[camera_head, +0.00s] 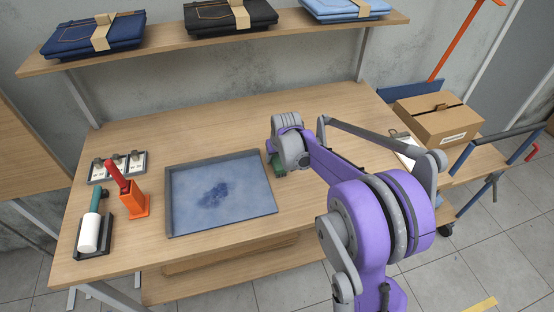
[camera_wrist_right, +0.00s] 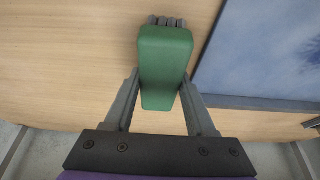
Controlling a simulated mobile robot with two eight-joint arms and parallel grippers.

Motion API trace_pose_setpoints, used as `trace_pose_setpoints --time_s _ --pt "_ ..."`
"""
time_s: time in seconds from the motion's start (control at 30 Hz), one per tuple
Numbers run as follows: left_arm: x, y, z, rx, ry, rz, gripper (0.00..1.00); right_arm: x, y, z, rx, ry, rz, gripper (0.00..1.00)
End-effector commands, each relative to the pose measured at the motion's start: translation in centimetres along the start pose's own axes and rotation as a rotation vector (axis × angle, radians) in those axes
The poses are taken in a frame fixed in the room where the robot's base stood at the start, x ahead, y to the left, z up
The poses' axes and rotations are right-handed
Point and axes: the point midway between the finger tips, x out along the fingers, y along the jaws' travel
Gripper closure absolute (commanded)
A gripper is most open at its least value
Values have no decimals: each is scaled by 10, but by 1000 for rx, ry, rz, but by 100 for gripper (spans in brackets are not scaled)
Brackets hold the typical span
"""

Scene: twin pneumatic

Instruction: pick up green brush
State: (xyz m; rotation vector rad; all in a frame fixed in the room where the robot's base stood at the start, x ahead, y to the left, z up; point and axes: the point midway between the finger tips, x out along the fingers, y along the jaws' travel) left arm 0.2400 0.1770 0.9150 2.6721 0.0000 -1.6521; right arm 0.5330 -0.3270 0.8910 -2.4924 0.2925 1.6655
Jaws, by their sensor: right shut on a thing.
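The green brush (camera_wrist_right: 163,65) shows large in the right wrist view, with a row of grey bristles at its far end. My right gripper (camera_wrist_right: 162,92) is shut on it, one finger on each side of the green body. In the head view the right gripper (camera_head: 277,158) is at the right edge of the grey tray, and part of the green brush (camera_head: 279,168) shows beneath it. The wrist hides the rest. I cannot tell whether the brush touches the table. My left gripper is not in view.
The grey tray (camera_head: 271,194) holds a blue cloth with a dark stain. An orange holder (camera_head: 134,200), a white roller (camera_head: 90,233) and a plate with knobs (camera_head: 134,163) are at the left. Folded jeans (camera_head: 230,15) lie on the shelf above. A cardboard box (camera_head: 437,117) stands at right.

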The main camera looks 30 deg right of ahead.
Motion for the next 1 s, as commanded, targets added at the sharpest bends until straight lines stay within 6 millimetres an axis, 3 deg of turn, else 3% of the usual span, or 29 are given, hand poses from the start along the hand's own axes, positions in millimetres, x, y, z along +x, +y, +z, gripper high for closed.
trace_pose_setpoints --time_s 0.27,0.5,0.7,1.0 --pt "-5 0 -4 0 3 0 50 -17 0 -8 0 1 0 100" --pt "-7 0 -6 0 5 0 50 -64 0 -26 0 0 0 100" --pt "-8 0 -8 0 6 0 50 -90 0 -38 0 0 0 100" --pt "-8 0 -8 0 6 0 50 -97 0 -40 0 0 0 100"
